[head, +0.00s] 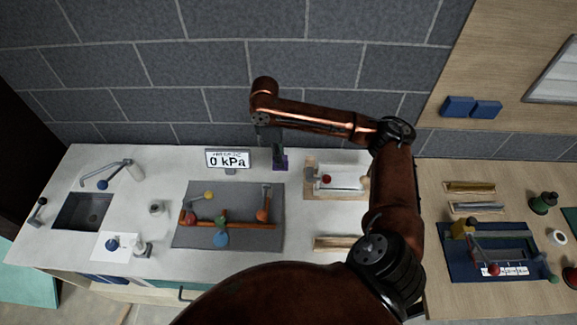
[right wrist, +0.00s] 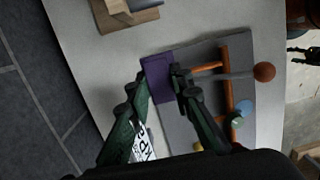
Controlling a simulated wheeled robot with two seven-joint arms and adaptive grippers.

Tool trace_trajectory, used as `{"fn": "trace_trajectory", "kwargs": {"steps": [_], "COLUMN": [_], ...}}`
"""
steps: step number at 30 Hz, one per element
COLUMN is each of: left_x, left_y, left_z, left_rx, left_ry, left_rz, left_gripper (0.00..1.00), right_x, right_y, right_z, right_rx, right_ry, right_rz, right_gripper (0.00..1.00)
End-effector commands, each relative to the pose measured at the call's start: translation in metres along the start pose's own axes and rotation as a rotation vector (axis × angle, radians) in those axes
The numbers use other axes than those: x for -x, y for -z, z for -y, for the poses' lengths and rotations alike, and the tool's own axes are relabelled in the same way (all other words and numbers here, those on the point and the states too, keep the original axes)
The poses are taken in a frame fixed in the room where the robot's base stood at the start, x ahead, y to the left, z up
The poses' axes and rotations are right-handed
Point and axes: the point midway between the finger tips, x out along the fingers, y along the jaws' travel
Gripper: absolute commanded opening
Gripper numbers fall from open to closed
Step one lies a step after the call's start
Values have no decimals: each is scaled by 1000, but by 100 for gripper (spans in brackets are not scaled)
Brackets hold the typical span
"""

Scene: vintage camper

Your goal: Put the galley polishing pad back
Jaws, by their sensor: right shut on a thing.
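The purple pad (right wrist: 158,78), which I take for the galley polishing pad, is between the fingers of my right gripper (right wrist: 158,90). In the head view the right gripper (head: 278,147) points down at the back of the white counter, and the pad (head: 280,162) shows at its tips, beside the grey mat (head: 238,188). The gripper is shut on the pad. Whether the pad touches the counter I cannot tell. A small dark forked shape at the right edge of the right wrist view may be my left gripper; its state is unclear.
A display reading 0 kPa (head: 228,159) stands left of the gripper. The mat carries an orange frame with coloured knobs (head: 222,225). A white fixture on a wooden base (head: 338,178) stands to the right. A sink (head: 84,211) is at far left, a blue tray (head: 462,270) at right.

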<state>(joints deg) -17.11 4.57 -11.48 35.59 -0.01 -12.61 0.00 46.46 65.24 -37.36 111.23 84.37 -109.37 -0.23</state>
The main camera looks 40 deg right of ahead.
Motion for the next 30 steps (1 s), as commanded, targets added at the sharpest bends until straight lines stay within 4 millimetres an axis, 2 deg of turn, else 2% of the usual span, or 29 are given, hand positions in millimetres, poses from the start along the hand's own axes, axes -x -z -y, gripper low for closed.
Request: {"fn": "trace_trajectory", "kwargs": {"steps": [1,7,11,15,17,26,30], "left_x": [-11,-35,-47,-50,-50,-49,-50], "left_y": [-6,-17,-15,-13,-12,-9,-9], "left_z": [-1,-2,-2,-2,-2,-2,-2], "left_rx": [1,3,1,1,1,1,1], "left_ry": [-1,-1,-1,-1,-1,-1,-1], "left_rz": [7,18,16,12,11,6,7], "left_gripper": [57,57,57,57,57,57,57], "right_x": [-12,-38,-51,-56,-60,-87,-112], "right_y": [2,4,4,2,0,-16,-20], "right_z": [-1,-3,-4,-11,-19,-87,-111], "right_rx": [-1,-7,-12,-17,-19,-20,-18], "right_ry": [-6,-33,-45,-52,-52,-50,-49], "right_rz": [2,6,9,10,10,10,12], "right_gripper": [0,0,0,0,0,0,0]}}
